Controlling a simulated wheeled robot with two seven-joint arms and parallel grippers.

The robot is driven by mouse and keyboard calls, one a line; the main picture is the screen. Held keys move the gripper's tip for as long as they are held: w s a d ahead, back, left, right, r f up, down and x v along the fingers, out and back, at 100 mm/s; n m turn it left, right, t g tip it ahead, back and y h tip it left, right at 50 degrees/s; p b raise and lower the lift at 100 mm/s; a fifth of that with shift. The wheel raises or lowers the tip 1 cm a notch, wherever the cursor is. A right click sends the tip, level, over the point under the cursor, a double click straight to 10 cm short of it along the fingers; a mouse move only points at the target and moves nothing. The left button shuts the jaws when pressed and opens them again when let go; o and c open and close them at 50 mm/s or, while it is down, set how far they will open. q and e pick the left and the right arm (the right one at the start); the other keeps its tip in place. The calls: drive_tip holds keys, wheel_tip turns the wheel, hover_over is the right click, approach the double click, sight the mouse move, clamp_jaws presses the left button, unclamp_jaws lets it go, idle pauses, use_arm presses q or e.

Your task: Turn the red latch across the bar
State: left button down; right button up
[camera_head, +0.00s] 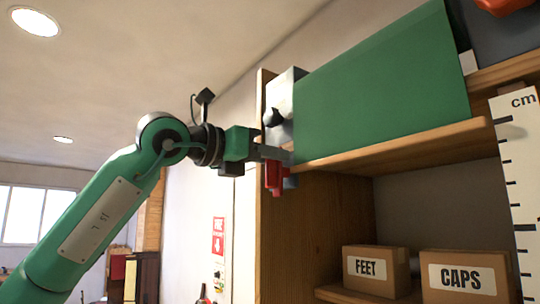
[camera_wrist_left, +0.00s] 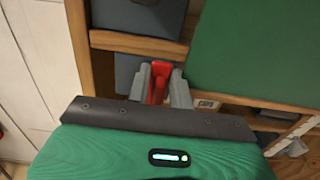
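The red latch (camera_head: 273,178) is at the left front edge of the shelf unit, just below the level of the green panel. It also shows in the left wrist view (camera_wrist_left: 159,78). My left gripper (camera_head: 276,154) reaches it from the left. In the left wrist view its two grey fingers (camera_wrist_left: 160,88) stand close on both sides of the latch and appear shut on it. A small blue-grey piece (camera_head: 290,182) sits right beside the latch; I cannot tell whether it is the bar. The fingers partly hide the latch. My right gripper is not in view.
A large green panel (camera_head: 385,90) stands on the wooden shelf (camera_head: 400,145), right of the gripper. A grey metal piece with a dark knob (camera_head: 274,118) is just above the fingers. Left is open room.

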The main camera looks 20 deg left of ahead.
use_arm(q)
drive_tip(key=shift+a+f+n+b, duration=0.15)
drive_tip(key=shift+n+b, duration=0.55)
drive_tip(key=shift+b, duration=0.4)
drive_tip(key=n+b, duration=0.3)
drive_tip(key=shift+w+a+f+b, duration=0.15)
drive_tip(key=shift+w+a+b, duration=0.15)
drive_tip(key=shift+b, duration=0.1)
drive_tip(key=shift+w+a+f+n+b, duration=0.2)
drive_tip(key=shift+f+n+b, duration=0.15)
drive_tip(key=shift+n+b, duration=1.65)
drive_tip(key=shift+w+a+f+n+b, duration=0.15)
drive_tip(key=shift+a+f+n+b, duration=0.15)
drive_tip(key=shift+n+b, duration=1.6)
drive_tip(key=shift+w+a+f+n+b, duration=0.25)
drive_tip(key=shift+n+b, duration=0.9)
drive_tip(key=shift+n, duration=1.65)
drive_tip(key=shift+s+d+f, duration=0.1)
drive_tip(key=shift+f, duration=0.05)
drive_tip(key=c, duration=1.5)
unclamp_jaws()
drive_tip(key=shift+o, duration=0.2)
